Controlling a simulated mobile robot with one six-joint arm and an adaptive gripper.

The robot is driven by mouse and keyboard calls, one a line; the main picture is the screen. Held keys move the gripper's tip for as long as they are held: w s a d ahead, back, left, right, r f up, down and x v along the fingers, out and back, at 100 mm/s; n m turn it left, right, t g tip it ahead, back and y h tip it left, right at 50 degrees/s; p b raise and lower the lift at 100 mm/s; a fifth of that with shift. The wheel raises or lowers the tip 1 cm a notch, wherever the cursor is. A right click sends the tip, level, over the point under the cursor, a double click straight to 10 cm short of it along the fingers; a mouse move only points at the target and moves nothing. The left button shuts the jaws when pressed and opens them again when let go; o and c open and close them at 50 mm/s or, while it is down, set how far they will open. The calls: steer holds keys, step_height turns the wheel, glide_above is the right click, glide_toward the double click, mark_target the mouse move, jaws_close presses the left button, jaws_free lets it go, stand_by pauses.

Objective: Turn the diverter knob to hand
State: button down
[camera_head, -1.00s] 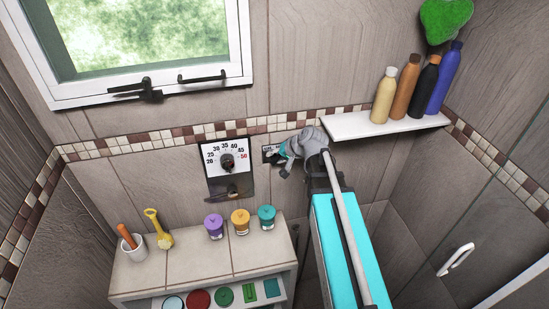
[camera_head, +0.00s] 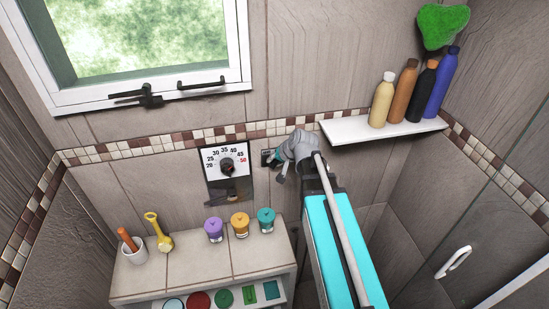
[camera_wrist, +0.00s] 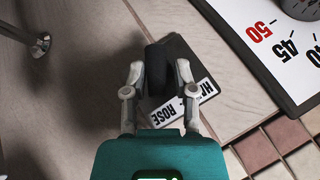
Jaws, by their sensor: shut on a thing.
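The diverter knob (camera_wrist: 157,68) is black and sits on a dark plate (camera_wrist: 203,68) on the tiled wall. In the wrist view it stands upright in the picture, between the two fingers. My gripper (camera_wrist: 159,76) is shut on it from both sides. A white label (camera_wrist: 183,102) on the plate reads ROSE, with a partly covered word starting HA beside it. Where the knob points is unclear. In the head view my gripper (camera_head: 281,166) covers the knob, and only the left part of the plate (camera_head: 266,157) shows.
A temperature dial panel (camera_head: 213,165) is close on the left of the plate. A shelf with several bottles (camera_head: 345,130) is at upper right. A cabinet with three lidded jars (camera_head: 240,222) stands below left. A chrome fitting (camera_wrist: 22,33) shows in the wrist view.

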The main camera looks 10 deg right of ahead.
steer(key=h, duration=0.1)
steer(key=h+p, duration=0.1)
steer(key=shift+w+a+r+n+h, duration=0.1)
steer(key=shift+a+r+n+h, duration=0.05)
steer(key=shift+a+n+h, duration=0.2)
steer(key=n+h, duration=0.1)
steer(key=h, duration=0.2)
steer(key=shift+h+b, duration=0.25)
steer(key=shift+b, duration=0.05)
steer(key=h+b, duration=0.1)
steer(key=n+h+b, duration=0.1)
steer(key=h+b, duration=0.1)
steer(key=h, duration=0.1)
steer(key=shift+a+f+n, duration=0.15)
steer(key=shift+f+n, duration=0.1)
steer(key=shift+f, duration=0.05)
steer(key=shift+r+t+h+b, duration=0.15)
steer(key=shift+t+h+b, duration=0.15)
steer(key=shift+h+b, duration=0.35)
steer(key=shift+r+n+h, duration=0.1)
steer(key=shift+n+h, duration=0.2)
steer(key=shift+h, duration=0.05)
